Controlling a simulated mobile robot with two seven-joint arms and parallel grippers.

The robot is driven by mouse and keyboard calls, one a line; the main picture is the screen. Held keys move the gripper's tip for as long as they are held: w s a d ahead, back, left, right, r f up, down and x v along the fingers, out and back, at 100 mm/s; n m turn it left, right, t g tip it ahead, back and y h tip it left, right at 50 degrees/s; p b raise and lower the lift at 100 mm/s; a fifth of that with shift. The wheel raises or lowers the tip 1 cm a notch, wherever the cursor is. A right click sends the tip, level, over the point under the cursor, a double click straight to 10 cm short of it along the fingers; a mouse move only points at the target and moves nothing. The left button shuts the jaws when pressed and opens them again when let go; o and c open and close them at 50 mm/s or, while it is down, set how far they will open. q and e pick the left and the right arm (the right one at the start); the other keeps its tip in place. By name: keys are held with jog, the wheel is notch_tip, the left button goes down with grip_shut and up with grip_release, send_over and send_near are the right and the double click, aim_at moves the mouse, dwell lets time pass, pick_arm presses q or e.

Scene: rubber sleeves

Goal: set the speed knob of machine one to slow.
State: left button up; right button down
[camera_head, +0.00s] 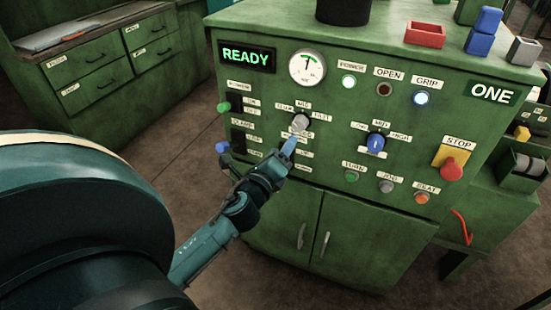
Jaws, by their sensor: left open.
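Machine one (330,205) is a green cabinet with a sloping control panel, marked ONE, and a lit READY display. A grey knob (300,121) sits below the round gauge; labels reading like SLOW, MID and FAST arc above it. Its pointer is too small to read. My left gripper (284,157) is in front of the panel, just below and left of this knob, and is open. It appears apart from the knob. It hides part of the labels there. A small blue piece at its tip may be a panel lever; I cannot tell. My right gripper is not in view.
A blue knob (376,142) with its own labels is to the right. A red stop button (452,170) is farther right. A red tray (425,34) stands on top.

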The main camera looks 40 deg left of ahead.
pick_arm(q)
jog(key=shift+v, duration=1.55)
